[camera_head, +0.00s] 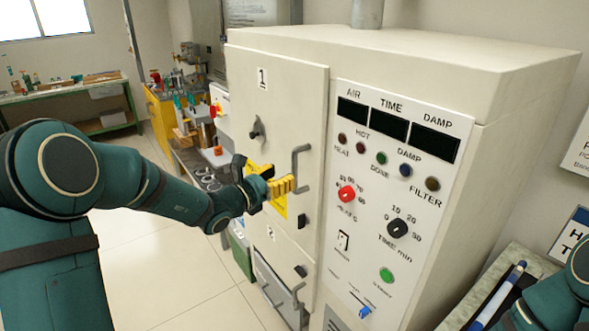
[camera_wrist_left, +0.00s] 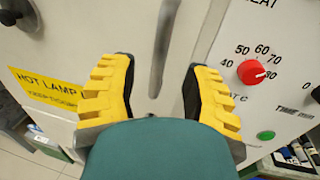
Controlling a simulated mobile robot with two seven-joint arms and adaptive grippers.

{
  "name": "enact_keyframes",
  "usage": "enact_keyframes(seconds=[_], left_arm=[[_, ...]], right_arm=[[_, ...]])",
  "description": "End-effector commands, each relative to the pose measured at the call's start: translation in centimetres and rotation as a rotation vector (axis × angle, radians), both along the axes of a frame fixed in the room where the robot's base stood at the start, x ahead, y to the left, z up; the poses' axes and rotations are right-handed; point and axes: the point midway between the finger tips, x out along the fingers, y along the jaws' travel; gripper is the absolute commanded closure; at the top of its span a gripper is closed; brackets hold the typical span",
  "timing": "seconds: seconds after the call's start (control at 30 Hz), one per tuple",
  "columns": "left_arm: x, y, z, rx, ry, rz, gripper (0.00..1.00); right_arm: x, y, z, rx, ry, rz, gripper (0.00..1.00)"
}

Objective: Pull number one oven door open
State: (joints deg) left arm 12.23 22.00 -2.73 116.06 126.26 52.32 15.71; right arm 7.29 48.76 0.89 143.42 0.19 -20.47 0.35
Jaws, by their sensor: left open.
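The number one oven door (camera_head: 290,100) is a cream panel marked "1" and looks shut. Its grey bar handle (camera_head: 300,168) stands upright near the door's right edge. My left gripper (camera_head: 291,184), with yellow ribbed fingers, is open at the handle's lower part. In the left wrist view the handle (camera_wrist_left: 163,50) runs upright in line with the gap between the fingers of the left gripper (camera_wrist_left: 160,82). It lies beyond the fingertips, and I cannot tell whether anything touches. My right gripper is out of view; only part of that arm shows at the lower right.
A control panel (camera_head: 395,200) with knobs and dark displays is right of the door. A yellow warning label (camera_head: 279,203) is behind the left gripper. A lower door (camera_head: 280,285) marked "2" has its own handle.

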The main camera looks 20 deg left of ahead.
Motion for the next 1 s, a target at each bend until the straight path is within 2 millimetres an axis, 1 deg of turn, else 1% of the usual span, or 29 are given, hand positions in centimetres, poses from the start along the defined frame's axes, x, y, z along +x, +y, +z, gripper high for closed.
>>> enact_keyframes(seconds=[0.03, 0.1, 0.3, 0.5, 0.77, 0.8, 0.9, 1.0], left_arm=[[0.9, -0.6, 0.0, 0.000, 0.000, -0.003, 0.52], [2.0, -1.1, 0.0, 0.000, 0.000, -0.003, 0.52], [4.2, -2.2, 0.0, 0.000, 0.001, -0.002, 0.52], [5.0, -2.6, 0.0, 0.000, 0.000, -0.001, 0.52], [5.0, -2.6, 0.0, 0.000, 0.001, -0.001, 0.53], [5.0, -2.6, 0.0, 0.000, 0.001, -0.001, 0.67], [5.0, -2.6, 0.0, 0.000, 0.001, -0.001, 1.00], [5.0, -2.6, 0.0, 0.000, 0.001, -0.001, 1.00]], right_arm=[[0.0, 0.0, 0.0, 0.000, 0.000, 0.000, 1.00], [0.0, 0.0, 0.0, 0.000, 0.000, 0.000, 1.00], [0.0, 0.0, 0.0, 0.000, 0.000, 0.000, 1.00], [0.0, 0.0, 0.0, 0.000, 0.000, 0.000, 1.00], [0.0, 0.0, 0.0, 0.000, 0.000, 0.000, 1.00], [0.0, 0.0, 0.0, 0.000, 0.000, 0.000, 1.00], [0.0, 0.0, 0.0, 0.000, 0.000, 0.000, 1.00], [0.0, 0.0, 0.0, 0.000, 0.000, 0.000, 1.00]])
